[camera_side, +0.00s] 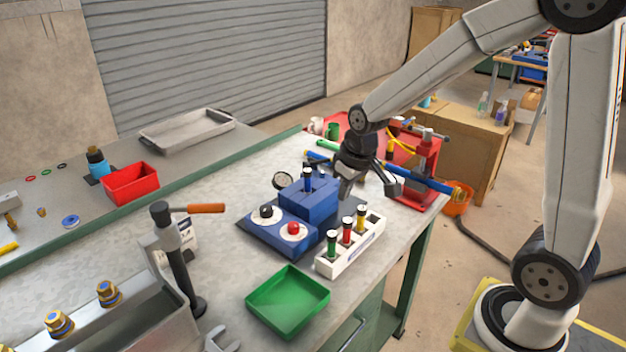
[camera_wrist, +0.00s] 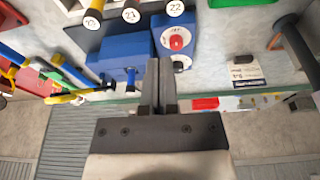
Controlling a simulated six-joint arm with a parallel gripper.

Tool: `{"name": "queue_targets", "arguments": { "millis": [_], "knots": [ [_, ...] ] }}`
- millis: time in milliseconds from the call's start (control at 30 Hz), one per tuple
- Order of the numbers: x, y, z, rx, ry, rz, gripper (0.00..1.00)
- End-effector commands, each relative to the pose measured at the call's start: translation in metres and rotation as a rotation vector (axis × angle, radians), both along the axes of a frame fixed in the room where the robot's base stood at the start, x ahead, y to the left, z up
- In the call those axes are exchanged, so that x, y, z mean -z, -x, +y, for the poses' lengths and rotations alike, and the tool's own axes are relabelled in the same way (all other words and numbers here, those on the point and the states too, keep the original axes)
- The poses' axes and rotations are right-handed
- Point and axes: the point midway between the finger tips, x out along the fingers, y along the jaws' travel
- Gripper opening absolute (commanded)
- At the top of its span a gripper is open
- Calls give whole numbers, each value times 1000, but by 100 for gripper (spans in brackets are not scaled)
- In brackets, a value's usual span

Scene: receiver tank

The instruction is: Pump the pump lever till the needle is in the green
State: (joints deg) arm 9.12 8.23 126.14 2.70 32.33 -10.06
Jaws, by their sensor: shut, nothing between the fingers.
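A blue box-shaped unit (camera_side: 310,203) stands on a dark plate on the workbench; it also shows in the wrist view (camera_wrist: 122,52). A short upright stick with a blue top (camera_side: 308,181) rises from it and may be the pump lever; its blue top shows in the wrist view (camera_wrist: 131,74). A small round dial (camera_side: 283,181) stands behind the unit; its needle and any green zone are too small to read. My gripper (camera_side: 345,190) is above and to the right of the box, shut and empty. Its closed fingers (camera_wrist: 160,75) show in the wrist view.
Black (camera_side: 266,211) and red (camera_side: 293,228) knobs sit in front of the box. A white rack (camera_side: 350,250) of coloured tubes and a green tray (camera_side: 287,300) are nearby. A long blue bar (camera_side: 430,180) and red equipment (camera_side: 428,160) stand behind my gripper.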

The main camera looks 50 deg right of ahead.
Motion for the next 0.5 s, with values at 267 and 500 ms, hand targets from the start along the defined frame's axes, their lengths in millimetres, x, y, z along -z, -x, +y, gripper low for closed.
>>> {"name": "queue_targets", "arguments": {
  "millis": [267,500],
  "knots": [
    [-28,-45,-45,10,-1,-5,0],
    [-52,-74,-88,10,-2,-12,0]
  ]
}}
